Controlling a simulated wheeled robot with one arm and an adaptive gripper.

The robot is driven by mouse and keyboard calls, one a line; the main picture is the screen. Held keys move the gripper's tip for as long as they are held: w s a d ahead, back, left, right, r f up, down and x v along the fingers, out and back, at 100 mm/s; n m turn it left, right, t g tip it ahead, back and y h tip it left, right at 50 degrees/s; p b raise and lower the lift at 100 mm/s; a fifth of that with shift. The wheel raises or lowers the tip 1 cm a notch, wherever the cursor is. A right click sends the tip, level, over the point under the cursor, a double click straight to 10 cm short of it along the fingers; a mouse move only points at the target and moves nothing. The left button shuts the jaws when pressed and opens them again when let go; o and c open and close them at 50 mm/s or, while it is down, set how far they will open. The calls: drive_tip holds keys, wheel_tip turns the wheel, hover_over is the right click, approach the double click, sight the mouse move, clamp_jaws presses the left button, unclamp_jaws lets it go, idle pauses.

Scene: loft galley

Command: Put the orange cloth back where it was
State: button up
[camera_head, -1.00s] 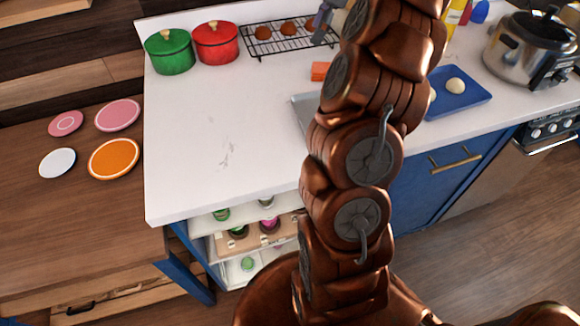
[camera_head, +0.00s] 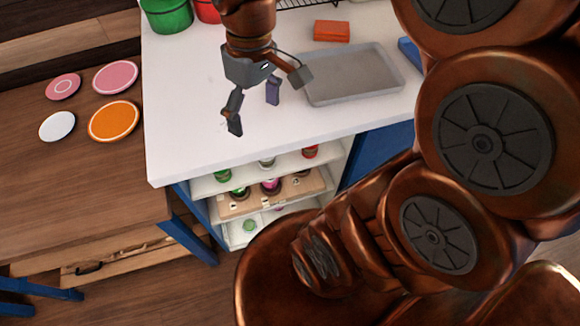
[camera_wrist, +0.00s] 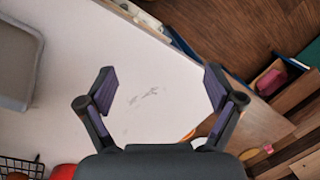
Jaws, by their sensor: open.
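A small orange block-shaped piece (camera_head: 331,31), which may be the folded orange cloth, lies on the white counter behind the grey tray (camera_head: 352,97). My gripper (camera_head: 253,108) is open and empty above the counter, left of the tray and apart from the orange piece. In the wrist view, my gripper (camera_wrist: 160,88) has its two fingers spread over bare, grey-marked counter. The tray (camera_wrist: 16,60) shows at the left edge there. The orange piece is not visible in the wrist view.
Green (camera_head: 167,14) and red (camera_head: 208,10) pots stand at the back left. A black wire rack (camera_head: 292,3) is partly hidden behind my arm. Plates, including an orange one (camera_head: 114,121), lie on the lower wooden surface. Open shelves (camera_head: 268,186) hold jars. The counter's front left is clear.

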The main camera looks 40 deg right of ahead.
drive_tip(key=s+f+m, duration=0.1)
drive_tip(key=s+f, duration=0.2)
drive_tip(key=s, duration=0.2)
drive_tip(key=s+f+m+h, duration=0.1)
drive_tip(key=s+f+m, duration=0.1)
drive_tip(key=s, duration=0.4)
drive_tip(key=shift+a+f+g, duration=0.3)
drive_tip(key=shift+f, duration=0.2)
drive_tip(key=shift+r, duration=0.1)
wheel_tip(320, 180, up, 2)
drive_tip(key=shift+p, duration=1.1)
